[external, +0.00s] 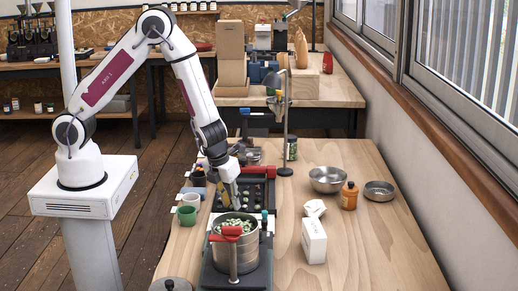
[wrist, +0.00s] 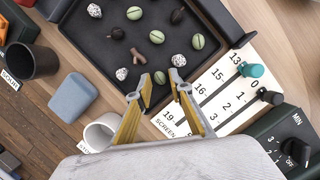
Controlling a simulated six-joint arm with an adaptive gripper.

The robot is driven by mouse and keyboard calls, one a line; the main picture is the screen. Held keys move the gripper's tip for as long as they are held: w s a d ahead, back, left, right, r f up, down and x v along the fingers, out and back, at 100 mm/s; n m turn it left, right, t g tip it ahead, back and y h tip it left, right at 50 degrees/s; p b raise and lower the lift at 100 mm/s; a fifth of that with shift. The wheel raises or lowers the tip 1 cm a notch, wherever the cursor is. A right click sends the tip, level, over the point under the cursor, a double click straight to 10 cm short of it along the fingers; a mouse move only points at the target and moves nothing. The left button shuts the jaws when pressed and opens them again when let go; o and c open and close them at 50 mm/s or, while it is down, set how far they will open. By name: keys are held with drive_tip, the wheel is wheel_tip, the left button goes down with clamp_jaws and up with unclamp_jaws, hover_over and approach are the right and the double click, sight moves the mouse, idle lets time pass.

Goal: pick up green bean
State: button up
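Several green beans lie scattered in a black tray (wrist: 98,48), each oval with a pale centre line. One green bean (wrist: 160,77) shows between my fingertips in the wrist view; others are a middle bean (wrist: 157,37), a right bean (wrist: 198,41) and a far bean (wrist: 135,13). My gripper (wrist: 160,80) is open, with yellow-sided fingers apart and nothing held. In the external view my gripper (external: 231,202) hangs at the near left part of the black tray (external: 268,172). I cannot tell how high the fingertips are above the bean.
The tray also holds speckled white pieces (wrist: 178,60), dark beans (wrist: 117,33) and a brown twig (wrist: 137,57). A scale panel (wrist: 225,90) adjoins the tray. A metal drum of green beans (external: 235,248) stands in front. White (external: 191,200) and green cups (external: 187,216) stand left.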

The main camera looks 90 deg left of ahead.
sight(231, 207)
idle(0.3)
drive_tip(key=c, duration=0.4)
drive_tip(key=shift+r, duration=0.1)
drive_tip(key=shift+c, duration=0.7)
drive_tip(key=shift+r, duration=0.1)
drive_tip(key=shift+r, duration=0.45)
clamp_jaws()
wheel_tip(231, 207, up, 9)
drive_tip(key=shift+f, duration=0.2)
